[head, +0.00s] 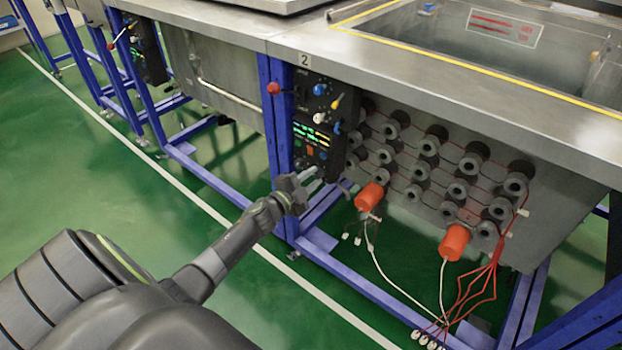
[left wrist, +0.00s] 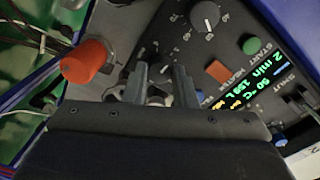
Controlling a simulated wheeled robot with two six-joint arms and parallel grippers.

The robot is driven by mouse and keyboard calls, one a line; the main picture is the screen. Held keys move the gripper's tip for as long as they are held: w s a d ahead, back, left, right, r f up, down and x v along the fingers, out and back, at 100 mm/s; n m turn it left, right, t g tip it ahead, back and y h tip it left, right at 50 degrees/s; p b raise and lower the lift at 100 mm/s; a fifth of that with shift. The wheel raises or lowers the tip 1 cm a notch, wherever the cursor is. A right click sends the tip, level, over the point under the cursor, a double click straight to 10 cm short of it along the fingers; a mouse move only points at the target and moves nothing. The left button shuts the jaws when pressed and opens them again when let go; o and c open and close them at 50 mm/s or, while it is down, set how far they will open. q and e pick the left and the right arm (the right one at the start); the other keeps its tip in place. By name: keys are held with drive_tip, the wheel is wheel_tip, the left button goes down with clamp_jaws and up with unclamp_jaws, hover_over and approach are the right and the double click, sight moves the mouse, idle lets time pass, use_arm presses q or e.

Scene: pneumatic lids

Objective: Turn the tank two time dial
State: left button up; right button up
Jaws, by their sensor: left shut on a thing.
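The tank two control panel (head: 341,135) is a dark box on the blue post below the "2" plate (head: 304,60). Its lit display (left wrist: 262,88) reads 2 min, 60 °C and 159 L in the left wrist view. My left gripper (head: 314,178) is at the panel's lower end. In the left wrist view its fingers (left wrist: 162,72) are shut on a small dark dial between them. The fingers mostly hide this dial, and I cannot read its label. Another black dial (left wrist: 205,16) with a scale sits apart from the fingers. My right gripper is not in view.
A green button (left wrist: 249,45) and a red square button (left wrist: 220,72) lie beside the display. A red-orange cylinder (head: 369,196) with a white cable sticks out near the gripper, and another (head: 454,242) is farther right. A red-knobbed lever (head: 274,88) is above.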

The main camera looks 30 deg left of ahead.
use_arm(q)
drive_tip(key=m, duration=0.2)
drive_tip(key=shift+m, duration=1.8)
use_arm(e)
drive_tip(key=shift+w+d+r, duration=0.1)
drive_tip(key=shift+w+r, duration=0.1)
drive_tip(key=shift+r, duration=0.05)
use_arm(q)
drive_tip(key=shift+m, duration=0.3)
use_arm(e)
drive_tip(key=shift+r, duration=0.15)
use_arm(q)
drive_tip(key=o, duration=0.9)
drive_tip(key=shift+o, duration=0.5)
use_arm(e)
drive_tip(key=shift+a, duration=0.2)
